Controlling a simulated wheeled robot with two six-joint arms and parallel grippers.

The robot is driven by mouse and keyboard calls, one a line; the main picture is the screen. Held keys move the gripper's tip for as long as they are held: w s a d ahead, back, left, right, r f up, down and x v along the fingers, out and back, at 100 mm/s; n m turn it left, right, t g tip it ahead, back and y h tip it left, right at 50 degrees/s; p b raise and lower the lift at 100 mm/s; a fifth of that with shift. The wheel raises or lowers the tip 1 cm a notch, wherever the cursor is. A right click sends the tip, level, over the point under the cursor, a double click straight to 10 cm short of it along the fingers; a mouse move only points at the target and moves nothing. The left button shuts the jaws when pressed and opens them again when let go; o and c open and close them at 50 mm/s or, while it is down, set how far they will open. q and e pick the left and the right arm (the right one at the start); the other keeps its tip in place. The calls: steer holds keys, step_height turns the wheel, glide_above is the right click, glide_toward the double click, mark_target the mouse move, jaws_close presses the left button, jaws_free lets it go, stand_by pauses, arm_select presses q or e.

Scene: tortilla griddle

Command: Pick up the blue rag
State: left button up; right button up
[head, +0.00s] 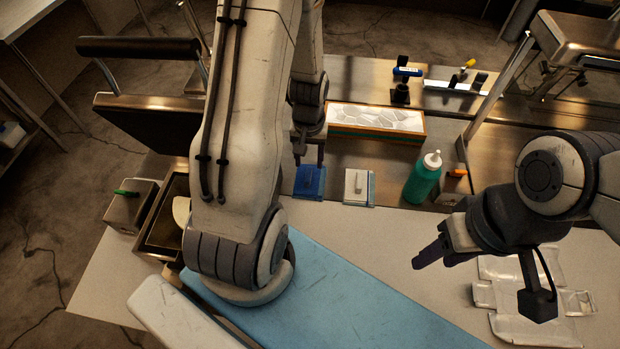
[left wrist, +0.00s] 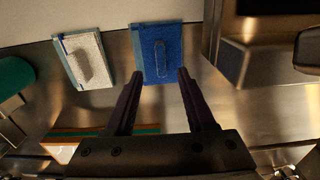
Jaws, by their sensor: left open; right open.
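The blue rag (head: 310,181) lies flat on the counter near the middle of the head view, with a small raised blue piece on it. It also shows in the left wrist view (left wrist: 163,48), at the top centre. My left gripper (head: 310,152) is above the rag's far edge in the head view. In the left wrist view its two fingers (left wrist: 157,84) are spread apart with nothing between them, and they point toward the rag. My right gripper (head: 424,260) is over the white table at the right, away from the rag, and holds nothing visible.
A white rag (head: 358,187) lies just right of the blue one, with a green bottle (head: 422,178) beyond it. An orange-and-green-edged box (head: 376,122) stands behind. A press with a raised lid (head: 150,118) is at the left.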

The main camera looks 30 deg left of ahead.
mark_target(308, 174)
arm_select(q)
steer(key=f+p, duration=0.1)
steer(key=f, duration=0.1)
steer(key=f+p, duration=0.1)
steer(key=f, duration=0.1)
steer(key=shift+s+f, duration=0.2)
steer(key=shift+f, duration=0.75)
jaws_close()
